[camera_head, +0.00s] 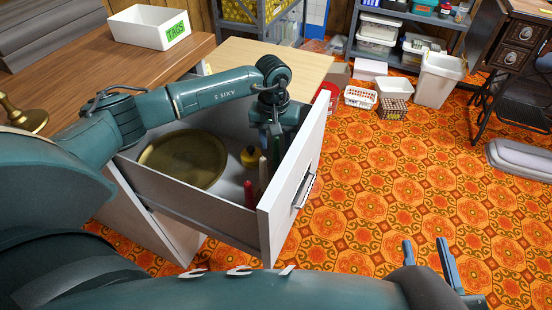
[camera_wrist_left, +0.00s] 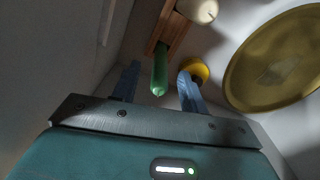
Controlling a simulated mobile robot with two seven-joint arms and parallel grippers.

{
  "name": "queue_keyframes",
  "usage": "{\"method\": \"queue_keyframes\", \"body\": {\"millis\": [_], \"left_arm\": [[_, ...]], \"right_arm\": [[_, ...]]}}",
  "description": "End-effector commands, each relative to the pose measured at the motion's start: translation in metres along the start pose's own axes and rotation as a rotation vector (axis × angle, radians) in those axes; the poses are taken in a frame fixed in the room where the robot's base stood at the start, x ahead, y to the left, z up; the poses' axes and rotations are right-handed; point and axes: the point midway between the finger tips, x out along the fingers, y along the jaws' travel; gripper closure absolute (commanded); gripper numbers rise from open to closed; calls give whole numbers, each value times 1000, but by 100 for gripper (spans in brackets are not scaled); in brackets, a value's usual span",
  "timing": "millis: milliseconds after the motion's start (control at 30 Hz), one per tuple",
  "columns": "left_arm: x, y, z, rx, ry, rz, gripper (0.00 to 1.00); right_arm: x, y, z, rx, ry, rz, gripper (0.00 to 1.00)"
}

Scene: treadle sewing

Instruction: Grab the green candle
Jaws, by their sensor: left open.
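The green candle (camera_wrist_left: 160,72) is inside the open drawer, seen in the left wrist view. It shows between the two blue fingers of my left gripper (camera_wrist_left: 158,82), with a gap on each side. My left gripper is open and empty. In the head view, my left gripper (camera_head: 275,150) reaches down into the drawer (camera_head: 205,205), and my arm largely hides the candle there. My right gripper (camera_head: 427,250) is at the lower right of the head view, open and empty, over the floor.
The drawer holds a large brass plate (camera_head: 182,160), a yellow item (camera_head: 250,156), a red candle (camera_head: 248,194) and a pale candle (camera_head: 263,174). A brown wooden piece (camera_wrist_left: 172,32) lies beside the green candle. The drawer front (camera_head: 292,190) stands close to my left gripper.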

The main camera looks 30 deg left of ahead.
Motion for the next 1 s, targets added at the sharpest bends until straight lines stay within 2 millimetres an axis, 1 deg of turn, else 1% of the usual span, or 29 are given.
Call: {"method": "queue_keyframes", "body": {"millis": [67, 100, 600, 1000], "left_arm": [[0, 0, 0, 0, 0, 0, 57], [0, 0, 0, 0, 0, 0, 58], [0, 0, 0, 1, 0, 0, 99], [-1, 0, 0, 0, 0, 0, 100]], "right_arm": [[0, 0, 0, 0, 0, 0, 64], [0, 0, 0, 0, 0, 0, 64], [0, 0, 0, 0, -2, 0, 64], [0, 0, 0, 0, -2, 0, 64]]}}
